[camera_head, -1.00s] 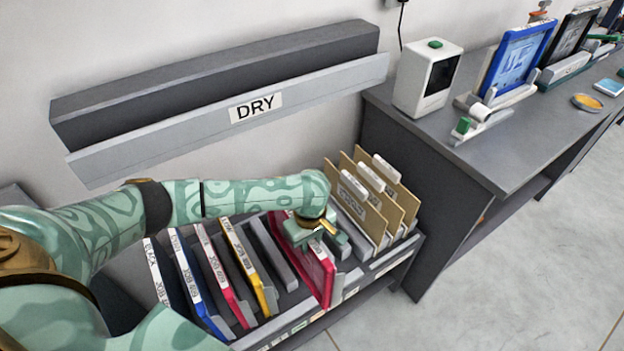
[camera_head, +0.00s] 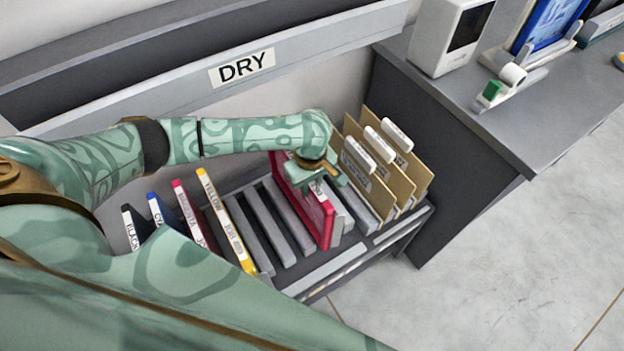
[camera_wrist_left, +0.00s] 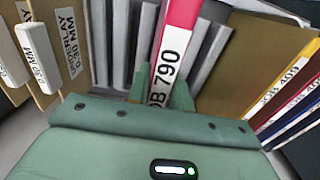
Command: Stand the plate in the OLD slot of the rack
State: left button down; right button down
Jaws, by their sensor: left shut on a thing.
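The magenta-red plate (camera_head: 326,222) stands upright, edge toward me, among the grey dividers of the rack (camera_head: 262,228). My left gripper (camera_head: 316,178) is over its top edge and shut on it. In the left wrist view the fingers (camera_wrist_left: 165,88) straddle the white edge label of the plate (camera_wrist_left: 182,14), which reads "OB 790" in part. The plate's lower edge is hidden between dividers, so I cannot tell whether it rests on the slot floor. The word OLD is not readable on the rack. My right gripper is not in view.
Plates labelled black, magenta and yellow (camera_head: 228,225), with a blue-edged one, stand left of empty grey slots. Brown cards with white tabs (camera_head: 405,172) stand close on the right. The DRY shelf (camera_head: 300,58) is above; a grey counter (camera_head: 540,110) is right.

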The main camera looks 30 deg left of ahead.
pick_arm(q)
notch_tip(320, 180, down, 6)
jog(key=b, duration=0.1)
dwell(0.4)
jog(key=shift+f, duration=0.45)
dwell(0.4)
jog(key=c, duration=1.2)
grip_release()
jog(key=shift+o, duration=0.2)
jog(key=shift+p, duration=0.3)
notch_tip(320, 180, up, 16)
jog(key=p, duration=0.8)
jog(key=shift+r+p, duration=0.15)
jog(key=shift+p, duration=0.25)
